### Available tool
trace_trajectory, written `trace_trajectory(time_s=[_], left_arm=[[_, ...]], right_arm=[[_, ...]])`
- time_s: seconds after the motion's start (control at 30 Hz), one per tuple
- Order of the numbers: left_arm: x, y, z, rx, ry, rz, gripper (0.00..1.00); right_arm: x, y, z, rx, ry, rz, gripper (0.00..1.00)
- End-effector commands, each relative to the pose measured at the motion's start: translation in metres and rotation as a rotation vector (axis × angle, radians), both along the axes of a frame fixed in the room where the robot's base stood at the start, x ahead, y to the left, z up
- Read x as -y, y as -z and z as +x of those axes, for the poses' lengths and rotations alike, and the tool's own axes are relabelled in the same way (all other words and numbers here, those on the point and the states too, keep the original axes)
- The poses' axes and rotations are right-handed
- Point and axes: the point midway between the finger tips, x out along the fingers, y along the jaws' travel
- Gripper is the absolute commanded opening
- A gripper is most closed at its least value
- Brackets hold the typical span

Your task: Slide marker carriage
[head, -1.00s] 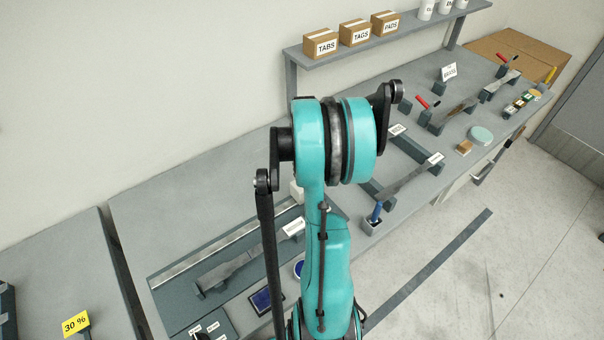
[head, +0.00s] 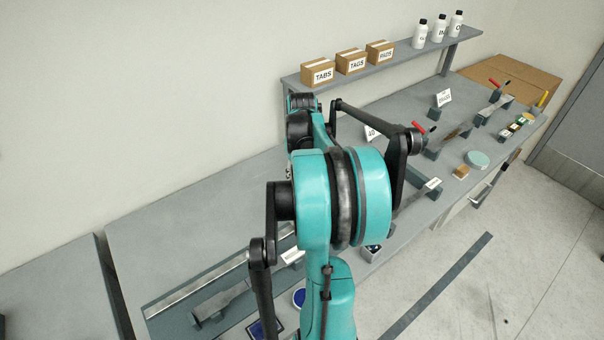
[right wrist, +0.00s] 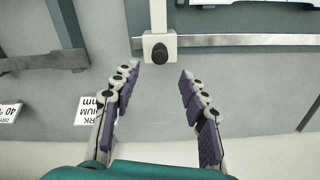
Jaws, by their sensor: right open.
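The marker carriage (right wrist: 159,50) is a white block with a black knob, mounted on a metal rail (right wrist: 235,40) in the right wrist view. My right gripper (right wrist: 159,73) is open, its purple-padded fingers apart on either side below the carriage in the picture, with nothing between them. The gap to the carriage in depth is hard to tell. In the head view the long rail (head: 215,282) lies on the bench at lower left; my arm hides its far end, the carriage and my right gripper. My left gripper is not in view.
A white printed label (right wrist: 92,112) lies left of the fingers. A grey specimen bar (head: 222,302) rests beside the rail. A shelf with boxes (head: 351,62) and bottles (head: 438,28) stands at the back. More fixtures and red-handled clamps (head: 418,127) fill the bench's right.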

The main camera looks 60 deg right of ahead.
Motion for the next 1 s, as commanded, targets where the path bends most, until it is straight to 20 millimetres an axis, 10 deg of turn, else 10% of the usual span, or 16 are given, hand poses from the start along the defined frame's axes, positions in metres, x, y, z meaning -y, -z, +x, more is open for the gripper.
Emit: trace_trajectory(time_s=[0.27, 1.0], left_arm=[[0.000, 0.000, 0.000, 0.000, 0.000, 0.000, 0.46], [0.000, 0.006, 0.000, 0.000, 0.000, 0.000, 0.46]], right_arm=[[0.000, -0.029, 0.000, 0.000, 0.000, 0.000, 0.44], [-0.022, -0.028, 0.013, 0.017, -0.036, -0.022, 0.44]])
